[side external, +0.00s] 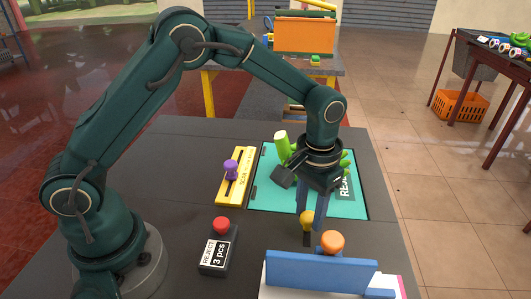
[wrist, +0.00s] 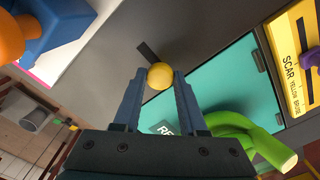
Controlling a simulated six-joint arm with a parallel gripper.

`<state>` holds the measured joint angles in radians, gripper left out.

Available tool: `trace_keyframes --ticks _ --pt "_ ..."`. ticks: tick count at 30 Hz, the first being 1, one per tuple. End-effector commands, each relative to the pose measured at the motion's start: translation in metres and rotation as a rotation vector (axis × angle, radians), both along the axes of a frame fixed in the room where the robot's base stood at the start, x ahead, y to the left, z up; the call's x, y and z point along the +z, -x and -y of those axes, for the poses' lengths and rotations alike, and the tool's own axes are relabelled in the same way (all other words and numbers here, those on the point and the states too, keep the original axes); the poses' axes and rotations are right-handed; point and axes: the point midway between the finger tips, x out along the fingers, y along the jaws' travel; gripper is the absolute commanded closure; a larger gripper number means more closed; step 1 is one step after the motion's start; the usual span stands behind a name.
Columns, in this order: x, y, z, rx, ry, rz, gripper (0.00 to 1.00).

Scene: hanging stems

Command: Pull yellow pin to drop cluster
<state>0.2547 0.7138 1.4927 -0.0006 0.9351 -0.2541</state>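The yellow pin (side external: 307,217) has a round knob and stands in front of the teal panel (side external: 262,203). Its knob (wrist: 160,76) is also clear in the wrist view, by a dark slot. My gripper (side external: 312,208) points down over the pin. In the wrist view, my gripper's two blue fingers (wrist: 158,85) are apart, with the knob between or just beyond their tips. I see no firm grip on it. The green cluster (side external: 281,145) is over the teal panel, partly hidden behind my wrist. Its thick green stems (wrist: 245,133) show at lower right in the wrist view.
A yellow scale plate (side external: 234,187) with a purple knob (side external: 231,169) lies left of the panel. A black box with a red button (side external: 221,224) sits in front. A blue block (side external: 320,272) and an orange ball (side external: 332,241) are close to the pin, at the near edge.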

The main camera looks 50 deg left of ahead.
Motion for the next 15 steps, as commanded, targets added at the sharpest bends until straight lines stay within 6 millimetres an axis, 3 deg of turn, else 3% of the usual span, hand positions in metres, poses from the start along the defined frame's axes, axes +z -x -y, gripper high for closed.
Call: trace_keyframes --ticks 1,2,15 --pt "0.0002 -0.0001 0.0000 0.000 0.000 0.000 0.90" --pt "0.0003 -0.0001 0.0000 0.000 0.000 0.000 1.00" --pt "0.0007 -0.0001 0.0001 0.000 0.000 0.001 1.00"
